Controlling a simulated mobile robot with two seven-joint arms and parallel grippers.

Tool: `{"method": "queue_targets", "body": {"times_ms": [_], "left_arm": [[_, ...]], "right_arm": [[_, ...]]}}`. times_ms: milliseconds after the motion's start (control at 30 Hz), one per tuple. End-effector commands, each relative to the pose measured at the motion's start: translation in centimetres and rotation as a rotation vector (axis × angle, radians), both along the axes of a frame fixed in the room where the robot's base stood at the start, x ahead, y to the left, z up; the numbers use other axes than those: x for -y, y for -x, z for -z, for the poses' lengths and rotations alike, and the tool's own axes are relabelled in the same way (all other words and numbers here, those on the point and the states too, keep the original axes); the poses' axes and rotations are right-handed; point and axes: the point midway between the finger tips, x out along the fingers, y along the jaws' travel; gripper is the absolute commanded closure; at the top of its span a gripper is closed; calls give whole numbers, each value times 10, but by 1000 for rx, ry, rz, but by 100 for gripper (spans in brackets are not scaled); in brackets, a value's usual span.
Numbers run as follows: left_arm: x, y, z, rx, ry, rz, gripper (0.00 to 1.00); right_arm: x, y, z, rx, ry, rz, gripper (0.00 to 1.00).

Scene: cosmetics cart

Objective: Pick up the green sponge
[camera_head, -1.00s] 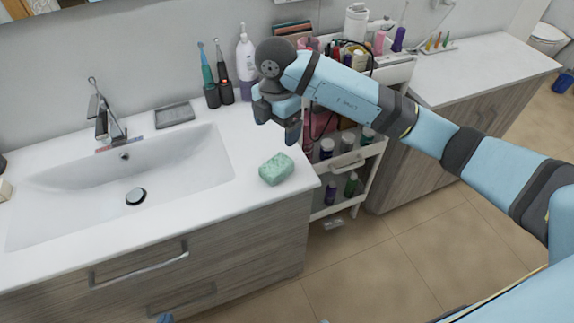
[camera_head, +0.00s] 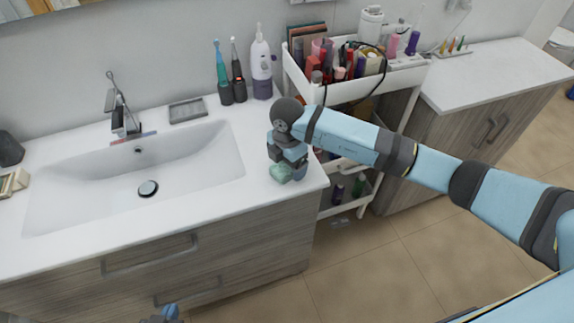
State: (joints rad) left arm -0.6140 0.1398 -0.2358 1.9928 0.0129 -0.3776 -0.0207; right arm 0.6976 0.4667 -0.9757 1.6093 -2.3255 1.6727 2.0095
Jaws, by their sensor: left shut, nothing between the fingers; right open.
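The green sponge (camera_head: 281,174) lies on the white counter to the right of the sink, near the counter's front right corner. My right gripper (camera_head: 288,166) is open and directly over the sponge, pointing down, with its fingers low about it. The gripper hides much of the sponge, and I cannot tell whether the fingers touch it. My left gripper (camera_head: 170,314) shows only in part at the bottom edge, below the counter in front of the drawers, shut and far from the sponge.
The sink basin (camera_head: 92,185) and faucet (camera_head: 122,108) are to the left. Two electric toothbrushes (camera_head: 231,85), a purple-white bottle (camera_head: 261,68) and a soap dish (camera_head: 187,110) stand behind. The cosmetics cart (camera_head: 345,92) is close on the right.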

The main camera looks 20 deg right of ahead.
Motion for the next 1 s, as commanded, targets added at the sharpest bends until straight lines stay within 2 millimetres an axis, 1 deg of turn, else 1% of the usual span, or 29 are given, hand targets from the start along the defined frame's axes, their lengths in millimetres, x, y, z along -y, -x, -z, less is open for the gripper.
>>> {"method": "queue_targets", "body": {"times_ms": [100,300,333,367,400,467,500,533,600,867,1000], "left_arm": [[0,0,-1,0,0,0,100],[0,0,-1,0,1,-1,100],[0,0,-1,0,1,-1,100],[0,0,-1,0,1,-1,100],[0,0,-1,1,1,-1,100],[0,0,-1,1,1,-1,100],[0,0,-1,1,1,-1,100],[0,0,-1,1,1,-1,100],[0,0,-1,1,1,-1,100],[0,0,-1,1,1,-1,100],[0,0,0,1,1,-1,100]], "right_arm": [[0,0,7,0,-1,-1,12],[0,0,8,0,-1,-2,12],[0,0,8,0,-1,-2,16],[0,0,8,0,-1,-1,23],[0,0,8,0,-1,-1,32],[0,0,8,0,-1,-1,46],[0,0,8,0,-1,-1,55],[0,0,8,0,-1,-1,62],[0,0,8,0,-1,-1,69],[0,0,6,0,-1,-1,70],[0,-1,-2,2,-1,-1,70]]}}
